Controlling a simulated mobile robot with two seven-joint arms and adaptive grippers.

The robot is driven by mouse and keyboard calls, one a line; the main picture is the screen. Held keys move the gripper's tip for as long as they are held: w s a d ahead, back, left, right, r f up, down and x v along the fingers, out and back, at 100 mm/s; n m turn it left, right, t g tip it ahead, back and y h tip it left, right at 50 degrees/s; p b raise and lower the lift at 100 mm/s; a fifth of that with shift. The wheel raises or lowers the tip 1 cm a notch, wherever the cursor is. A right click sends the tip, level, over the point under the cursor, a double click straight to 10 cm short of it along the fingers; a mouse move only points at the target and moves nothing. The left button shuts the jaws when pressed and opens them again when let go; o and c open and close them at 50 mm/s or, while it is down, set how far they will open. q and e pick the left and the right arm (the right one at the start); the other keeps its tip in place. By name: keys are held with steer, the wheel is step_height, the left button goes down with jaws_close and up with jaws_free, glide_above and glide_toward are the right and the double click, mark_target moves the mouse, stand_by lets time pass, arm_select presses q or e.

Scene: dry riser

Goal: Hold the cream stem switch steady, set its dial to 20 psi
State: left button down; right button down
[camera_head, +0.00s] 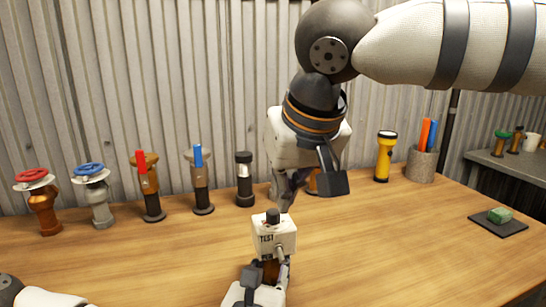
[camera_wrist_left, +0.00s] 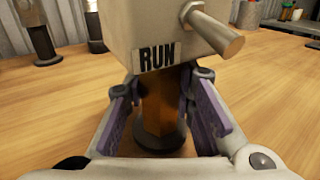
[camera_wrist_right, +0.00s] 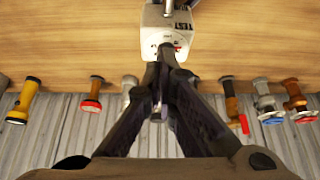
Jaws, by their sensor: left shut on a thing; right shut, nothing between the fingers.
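The cream stem switch (camera_head: 274,240) is a cream box marked TEST and RUN, with a black knob on top and a metal lever on its side. It stands upright on an amber stem (camera_wrist_left: 165,105) with a dark base. My left gripper (camera_head: 268,270) is shut on this stem, one finger on each side in the left wrist view. My right gripper (camera_head: 286,205) is shut and empty, pointing down just behind the box. In the right wrist view its fingertips (camera_wrist_right: 163,62) are at the box's edge, by a small marked dial face (camera_wrist_right: 165,40). The dial's reading is too small to tell.
A yellow flashlight (camera_head: 382,158) and a pen cup (camera_head: 421,164) are at the back right. A green block on a dark mat (camera_head: 485,227) lies right. The wooden table's front is clear.

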mark_target(273, 228)
steer(key=shift+f, duration=2.05)
steer(key=shift+w+a, duration=0.1)
steer(key=shift+w, duration=0.1)
steer(key=shift+s+a, duration=0.15)
steer(key=shift+a, duration=0.2)
steer(key=shift+a, duration=0.25)
steer(key=shift+s, duration=0.1)
